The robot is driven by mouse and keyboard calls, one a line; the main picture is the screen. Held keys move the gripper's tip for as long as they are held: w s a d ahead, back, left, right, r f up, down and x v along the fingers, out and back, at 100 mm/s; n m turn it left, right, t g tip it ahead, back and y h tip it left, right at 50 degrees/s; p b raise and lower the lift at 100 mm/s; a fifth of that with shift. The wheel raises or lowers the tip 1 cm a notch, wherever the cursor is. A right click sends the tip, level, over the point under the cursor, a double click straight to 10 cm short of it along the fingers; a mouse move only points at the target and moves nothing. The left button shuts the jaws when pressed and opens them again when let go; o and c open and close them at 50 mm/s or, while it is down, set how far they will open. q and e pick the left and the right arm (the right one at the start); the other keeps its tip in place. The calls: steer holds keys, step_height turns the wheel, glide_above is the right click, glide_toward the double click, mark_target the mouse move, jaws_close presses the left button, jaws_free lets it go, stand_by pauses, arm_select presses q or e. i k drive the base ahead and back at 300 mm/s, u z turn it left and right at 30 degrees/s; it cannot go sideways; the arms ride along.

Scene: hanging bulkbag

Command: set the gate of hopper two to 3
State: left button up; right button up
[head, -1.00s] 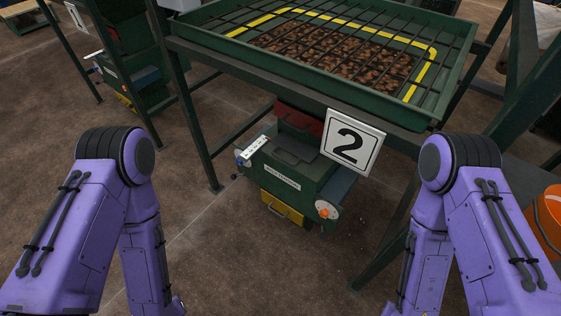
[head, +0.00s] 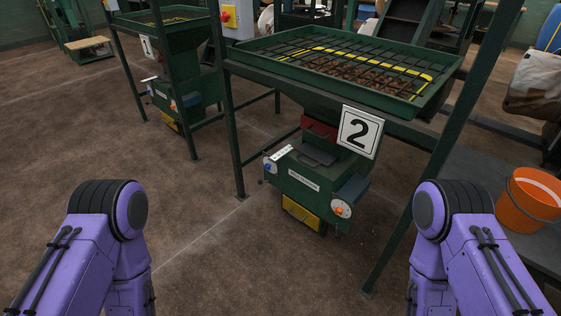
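Hopper two (head: 400,101) stands ahead of me, a green steel frame with a grated top holding brown lumps. A white plate with a black 2 (head: 359,131) hangs at its front. Below it is a green gate unit (head: 310,180) with a label, a red part above and a yellow part (head: 300,211) at the bottom. A white scale strip (head: 281,153) lies along its upper left side. An orange knob on a white dial (head: 340,209) is at its right. The scale's marks are too small to read. Both of my arms show, but neither gripper is in view.
Hopper one (head: 180,82) stands further back left. An orange bucket (head: 529,200) sits on a dark platform at right. Hopper two's green legs (head: 229,125) flank the gate unit. The brown floor in front is clear.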

mark_target(321, 156)
steer(key=u, duration=0.4)
steer(key=i, duration=0.75)
steer(key=z, duration=1.65)
steer(key=i, duration=0.5)
